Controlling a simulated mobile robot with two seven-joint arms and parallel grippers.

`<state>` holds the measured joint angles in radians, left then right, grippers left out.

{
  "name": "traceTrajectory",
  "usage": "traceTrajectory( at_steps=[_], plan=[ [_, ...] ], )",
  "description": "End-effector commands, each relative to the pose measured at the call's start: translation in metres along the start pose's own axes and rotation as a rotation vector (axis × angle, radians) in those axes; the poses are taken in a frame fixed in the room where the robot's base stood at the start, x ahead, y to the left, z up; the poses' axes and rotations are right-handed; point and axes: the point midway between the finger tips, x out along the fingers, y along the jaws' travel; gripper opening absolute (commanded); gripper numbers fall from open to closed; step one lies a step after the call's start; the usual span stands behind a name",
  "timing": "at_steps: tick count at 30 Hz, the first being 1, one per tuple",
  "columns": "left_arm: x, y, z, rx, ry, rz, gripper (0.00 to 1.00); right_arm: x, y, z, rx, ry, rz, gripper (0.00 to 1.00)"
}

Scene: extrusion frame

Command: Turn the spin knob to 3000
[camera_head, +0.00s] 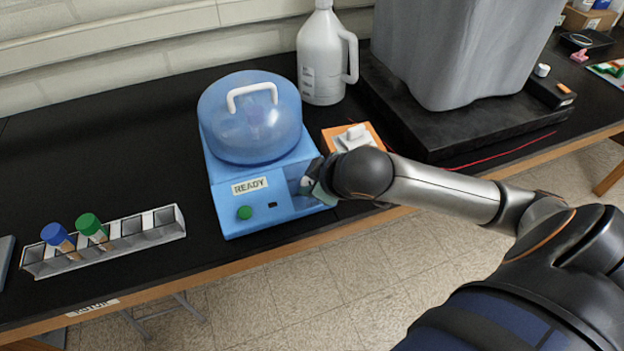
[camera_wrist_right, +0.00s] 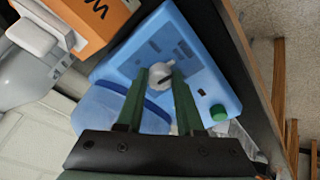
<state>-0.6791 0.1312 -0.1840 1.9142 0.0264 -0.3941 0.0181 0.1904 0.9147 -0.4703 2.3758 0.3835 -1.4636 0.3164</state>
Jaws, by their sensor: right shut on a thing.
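The blue centrifuge (camera_head: 228,206) stands on the black bench with its translucent blue lid (camera_head: 235,125) down. A label on its front reads READY, and a green button (camera_head: 244,213) sits below it. My right gripper (camera_head: 311,183) is at the right part of the front panel and hides the knob in the head view. In the right wrist view the light grey spin knob (camera_wrist_right: 160,76) shows between the green fingers of my gripper (camera_wrist_right: 160,80), which is shut on it. The marks around the knob are too small to read. My left gripper is out of view.
A test tube rack (camera_head: 110,240) with a blue-capped and a green-capped tube stands at the left. A white jug (camera_head: 322,60), an orange box (camera_head: 352,133) and a large grey container (camera_head: 450,50) stand behind and right. The bench between rack and centrifuge is clear.

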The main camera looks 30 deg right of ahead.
Motion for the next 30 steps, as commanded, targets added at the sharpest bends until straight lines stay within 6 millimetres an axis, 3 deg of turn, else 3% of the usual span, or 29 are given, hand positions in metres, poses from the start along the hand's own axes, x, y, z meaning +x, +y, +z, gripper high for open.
traceTrajectory(
  at_steps=[18, 30],
  plan=[
    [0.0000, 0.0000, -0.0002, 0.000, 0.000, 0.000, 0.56, 0.0002, -0.0029, -0.0006, 0.582, -0.001, 0.094, 0.00],
    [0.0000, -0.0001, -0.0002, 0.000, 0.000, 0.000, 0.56, 0.0003, -0.0030, -0.0011, 0.878, -0.002, 0.145, 0.00]
  ],
)
